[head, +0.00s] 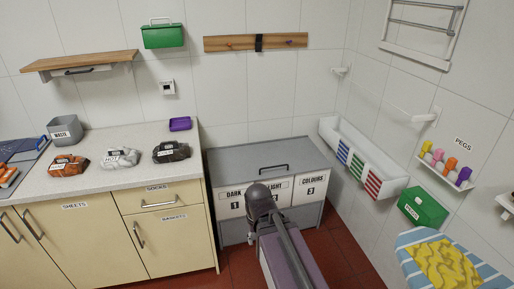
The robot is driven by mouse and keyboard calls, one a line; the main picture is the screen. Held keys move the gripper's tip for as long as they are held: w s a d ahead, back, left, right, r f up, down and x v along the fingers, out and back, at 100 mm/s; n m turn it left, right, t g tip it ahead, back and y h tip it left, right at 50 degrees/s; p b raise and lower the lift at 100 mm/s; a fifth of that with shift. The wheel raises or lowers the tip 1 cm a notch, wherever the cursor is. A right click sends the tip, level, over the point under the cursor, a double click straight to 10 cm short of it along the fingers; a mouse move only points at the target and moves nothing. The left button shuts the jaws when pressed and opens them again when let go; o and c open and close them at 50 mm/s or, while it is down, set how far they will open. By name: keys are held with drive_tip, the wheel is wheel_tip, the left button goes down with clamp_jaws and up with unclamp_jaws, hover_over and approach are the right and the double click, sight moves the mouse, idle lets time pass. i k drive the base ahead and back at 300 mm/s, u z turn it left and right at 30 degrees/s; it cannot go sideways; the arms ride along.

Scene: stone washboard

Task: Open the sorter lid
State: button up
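The sorter (218,200) stands against the back wall, right of the counter. Its front carries the labels DARK 1, LIGHT 2 and COLOURS 3. Its grey lid (235,160) lies flat and shut on top, with a dark bar handle (273,168) near the middle. My arm rises from the bottom of the head view, and its dark joint covers part of the sorter's front below the handle. I cannot make out my gripper or its fingers.
The counter (100,140) at left holds a grey waste bin (64,131), several bundles and a purple dish (180,124). A striped wall bin (362,160), a peg shelf (444,172) and a green box (422,207) are on the right wall. Red floor shows beside the sorter.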

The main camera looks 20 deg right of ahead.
sight(232, 166)
drive_tip(key=z, duration=0.05)
drive_tip(key=i, duration=1.35)
drive_tip(key=z, duration=0.05)
